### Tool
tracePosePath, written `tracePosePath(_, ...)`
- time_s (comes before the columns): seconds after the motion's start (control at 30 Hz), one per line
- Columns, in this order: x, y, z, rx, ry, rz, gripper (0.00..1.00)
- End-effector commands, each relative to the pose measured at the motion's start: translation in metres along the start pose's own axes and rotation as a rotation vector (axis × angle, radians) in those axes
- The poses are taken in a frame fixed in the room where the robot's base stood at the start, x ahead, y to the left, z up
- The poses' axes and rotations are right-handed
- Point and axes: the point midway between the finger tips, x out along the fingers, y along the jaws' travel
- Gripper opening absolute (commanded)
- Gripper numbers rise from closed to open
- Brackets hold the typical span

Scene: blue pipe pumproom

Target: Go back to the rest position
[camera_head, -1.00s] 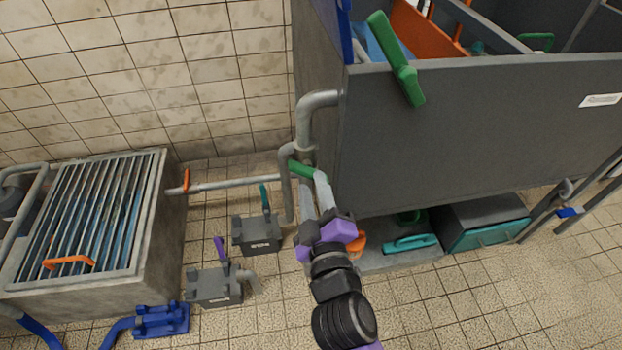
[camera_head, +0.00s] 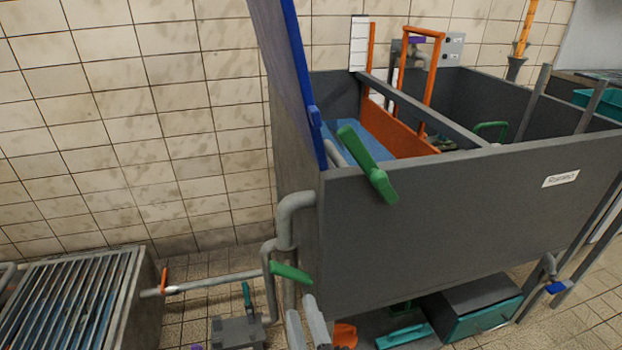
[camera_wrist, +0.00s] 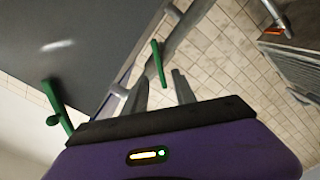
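My gripper (camera_head: 301,305) shows at the bottom middle of the head view, with two pale grey fingers pointing up. The fingers are apart with a gap between them. A green valve handle (camera_head: 291,272) on the grey pipe lies just above the fingertips in the picture. In the wrist view, my gripper (camera_wrist: 158,78) has its fingers spread, and the green handle (camera_wrist: 158,62) appears in the gap, seemingly beyond the fingertips. Nothing appears held. The rest of my arm is below the head view.
A grey tank (camera_head: 450,220) with a larger green lever (camera_head: 367,163) on its edge fills the right. A grated basin (camera_head: 140,320) stands at lower left, joined by a horizontal pipe (camera_head: 215,284). A teal-fronted box (camera_head: 485,318) sits under the tank. Tiled floor shows between.

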Motion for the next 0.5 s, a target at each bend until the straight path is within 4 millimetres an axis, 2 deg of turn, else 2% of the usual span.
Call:
tracePosePath(0.13,-0.001,0.006,-0.018,0.073,0.064,0.006,0.33)
tracePosePath(0.2,-0.012,0.013,-0.027,0.153,0.107,0.005,0.33)
tracePosePath(0.33,-0.046,0.019,-0.016,0.287,0.125,-0.004,0.33)
tracePosePath(0.5,-0.097,0.028,0.009,0.446,0.104,-0.003,0.33)
